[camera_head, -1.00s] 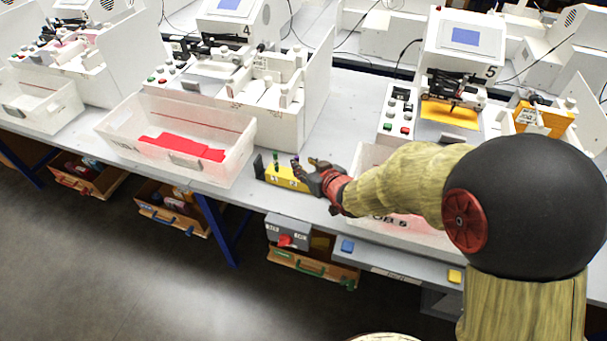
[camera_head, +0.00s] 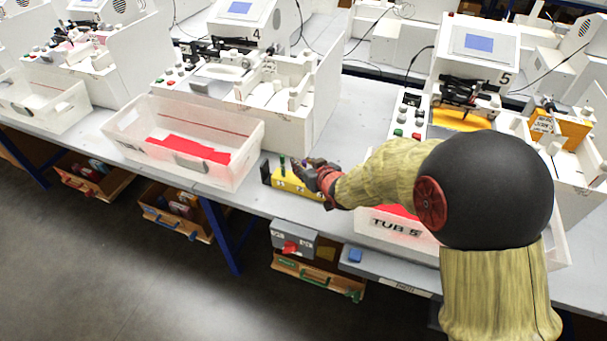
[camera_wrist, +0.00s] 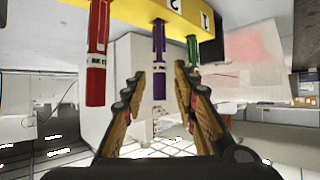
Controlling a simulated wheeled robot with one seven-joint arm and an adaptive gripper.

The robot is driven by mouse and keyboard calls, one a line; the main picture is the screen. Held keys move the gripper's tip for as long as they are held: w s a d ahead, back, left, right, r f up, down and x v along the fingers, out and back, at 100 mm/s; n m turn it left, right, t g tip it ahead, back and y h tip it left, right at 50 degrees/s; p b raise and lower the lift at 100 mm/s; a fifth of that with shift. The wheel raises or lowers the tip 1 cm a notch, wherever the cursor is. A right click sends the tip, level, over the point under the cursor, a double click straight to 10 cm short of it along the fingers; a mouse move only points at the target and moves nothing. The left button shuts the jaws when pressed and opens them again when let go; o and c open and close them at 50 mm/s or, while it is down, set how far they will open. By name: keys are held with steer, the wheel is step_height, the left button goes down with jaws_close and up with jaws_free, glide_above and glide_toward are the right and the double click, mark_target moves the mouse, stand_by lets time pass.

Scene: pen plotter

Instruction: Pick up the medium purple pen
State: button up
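The yellow pen holder (camera_head: 290,182) stands on the table's front edge; it also fills the top of the wrist view (camera_wrist: 183,12), which looks upside down. In the wrist view, a purple pen (camera_wrist: 159,58) stands in the holder between a red pen (camera_wrist: 97,60) and a green pen (camera_wrist: 192,50). The green pen shows in the head view (camera_head: 282,165); my gripper partly hides the others there. My gripper (camera_wrist: 159,74) is open, with one finger to each side of the purple pen in the picture. No contact is visible. The right finger appears close to the green pen.
A clear tub with red pieces (camera_head: 122,140) stands left of the holder. A tub marked TUB 5 (camera_head: 385,237) is right, partly behind my arm. Plotter 4 (camera_head: 236,22) and plotter 5 (camera_head: 480,50) stand behind. A grey control box (camera_head: 293,240) sits below the table edge.

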steer(key=c, duration=0.6)
jaws_close()
